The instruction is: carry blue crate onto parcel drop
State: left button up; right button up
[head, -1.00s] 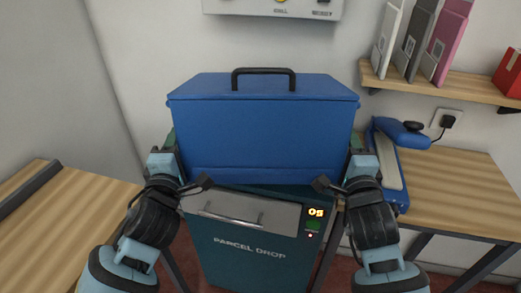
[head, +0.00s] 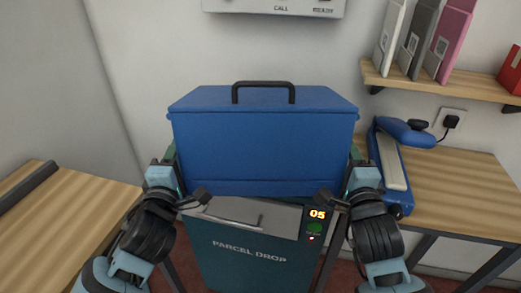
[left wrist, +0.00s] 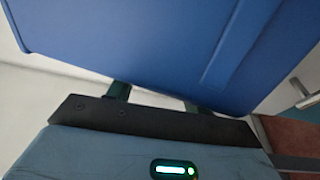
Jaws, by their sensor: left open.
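The blue crate (head: 262,150), with a black top handle (head: 264,86), is upright over the teal parcel drop (head: 225,262). Its lower edge overlaps the drop's top in the picture; I cannot tell whether it touches. My left gripper (head: 169,155) is at the crate's left side and my right gripper (head: 355,155) at its right side. In the left wrist view the open left gripper (left wrist: 155,98) has its two green fingers apart, their tips hidden by the crate's blue wall (left wrist: 140,45). The right fingers are mostly hidden, so their opening does not show.
A wooden counter (head: 455,190) on the right holds a blue device (head: 388,170). A shelf (head: 440,88) above it carries binders and a red box (head: 515,72). Another wooden counter (head: 65,215) is at left. A white wall panel (head: 275,7) hangs above the crate.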

pick_arm(q)
jog(key=shift+a+r, duration=0.25)
jog(key=shift+a, duration=0.35)
pick_arm(e)
jog(key=shift+s+d+r, duration=0.1)
jog(key=shift+d+r, duration=0.1)
jog(key=shift+d, duration=0.35)
pick_arm(q)
jog(key=o, duration=0.5)
jog(key=shift+f, duration=0.1)
pick_arm(e)
jog(key=shift+o, duration=0.4)
pick_arm(q)
jog(key=shift+a, duration=0.1)
pick_arm(e)
jog(key=o, duration=0.4)
jog(key=shift+d+f, duration=0.1)
pick_arm(q)
jog(key=s, duration=1.2)
jog(key=shift+f, duration=0.25)
pick_arm(e)
jog(key=s, duration=1.2)
jog(key=shift+f, duration=0.25)
